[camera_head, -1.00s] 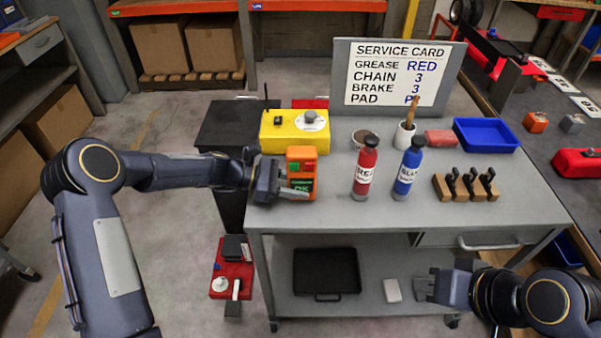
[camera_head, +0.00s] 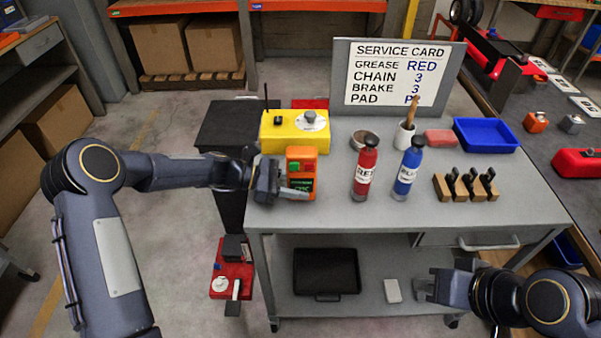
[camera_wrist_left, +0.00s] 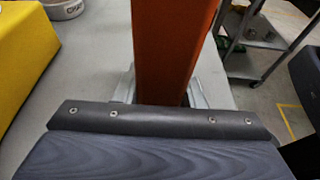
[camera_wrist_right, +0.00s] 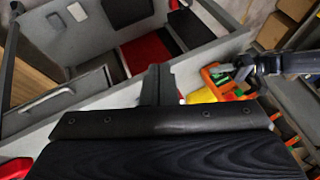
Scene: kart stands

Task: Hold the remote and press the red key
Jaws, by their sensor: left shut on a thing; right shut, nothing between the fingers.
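The orange remote (camera_head: 302,153) is at the left end of the grey cart top, its keys facing me. A green key and a reddish key sit side by side in its upper part; a dark panel with green marks is below. My left gripper (camera_head: 297,192) is shut on the remote's lower part, from the left. In the left wrist view the remote (camera_wrist_left: 172,45) stands between the fingers. I cannot tell whether it touches the cart. My right gripper (camera_head: 424,290) is shut and empty, low in front of the cart; its closed fingers also show in the right wrist view (camera_wrist_right: 156,85).
A yellow box (camera_head: 283,137) with a grey knob stands just behind the remote. A red bottle (camera_head: 366,165) and a blue bottle (camera_head: 408,170) stand to its right. A service card (camera_head: 404,74), a blue tray (camera_head: 485,136) and a wooden holder (camera_head: 467,188) are further right. The front middle of the cart top is clear.

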